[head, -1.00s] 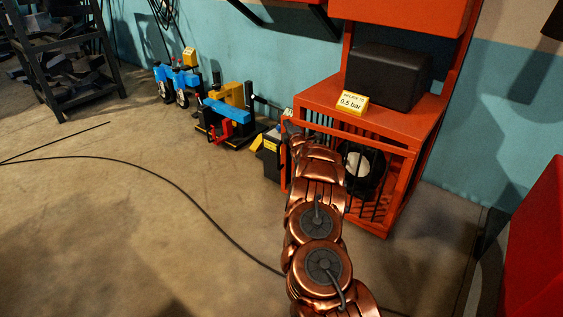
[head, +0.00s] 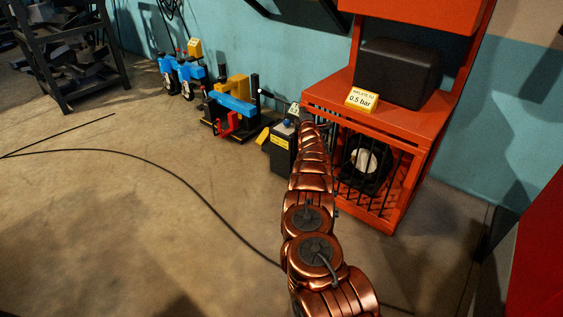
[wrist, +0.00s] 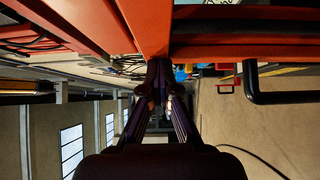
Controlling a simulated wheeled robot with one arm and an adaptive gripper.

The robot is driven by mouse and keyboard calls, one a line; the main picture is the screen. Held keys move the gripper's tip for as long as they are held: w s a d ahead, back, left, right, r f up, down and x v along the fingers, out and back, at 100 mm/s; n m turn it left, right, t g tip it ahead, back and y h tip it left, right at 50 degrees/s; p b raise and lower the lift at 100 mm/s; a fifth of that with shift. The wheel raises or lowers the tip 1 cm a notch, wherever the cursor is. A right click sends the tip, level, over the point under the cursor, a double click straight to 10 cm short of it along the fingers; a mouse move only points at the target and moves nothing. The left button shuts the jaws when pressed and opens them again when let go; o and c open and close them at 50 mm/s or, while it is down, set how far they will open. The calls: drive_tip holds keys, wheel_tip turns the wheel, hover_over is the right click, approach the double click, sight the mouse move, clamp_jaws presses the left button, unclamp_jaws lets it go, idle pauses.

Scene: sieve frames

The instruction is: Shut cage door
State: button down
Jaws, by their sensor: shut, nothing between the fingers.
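The cage is the lower part of an orange stand (head: 410,205), with a round dark thing with a pale centre inside. Its orange-framed, dark-barred door (head: 378,202) lies close along the cage front; my arm covers its left edge, so I cannot tell whether a gap remains there. My gripper is hidden at the arm's far end in the head view. In the wrist view my gripper (wrist: 159,72) is shut and empty, its tips close against orange framework (wrist: 145,22); contact is unclear. A black bar handle (wrist: 285,97) is to its right.
A dark battery-like box (head: 281,150) stands just left of the cage. A black cable (head: 190,185) crosses the otherwise open floor.

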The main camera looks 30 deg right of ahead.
sight(308, 104)
drive_tip(key=shift+s+d+r+h, duration=0.25)
drive_tip(key=shift+d+r, duration=0.15)
drive_tip(key=shift+d, duration=0.25)
drive_tip(key=shift+s+d+r+h, duration=0.2)
drive_tip(key=shift+d+r, duration=0.2)
drive_tip(key=shift+d, duration=0.2)
drive_tip(key=shift+a+r, duration=0.1)
drive_tip(key=shift+a, duration=0.05)
drive_tip(key=shift+a+f+p, duration=0.2)
drive_tip(key=shift+a+p, duration=0.15)
drive_tip(key=shift+p, duration=0.25)
drive_tip(key=s+a+f+p, duration=0.1)
drive_tip(key=s+a+p, duration=0.5)
drive_tip(key=s+a, duration=0.2)
drive_tip(key=shift+v, duration=1.1)
drive_tip(key=shift+f+y, duration=0.15)
drive_tip(key=shift+y, duration=0.1)
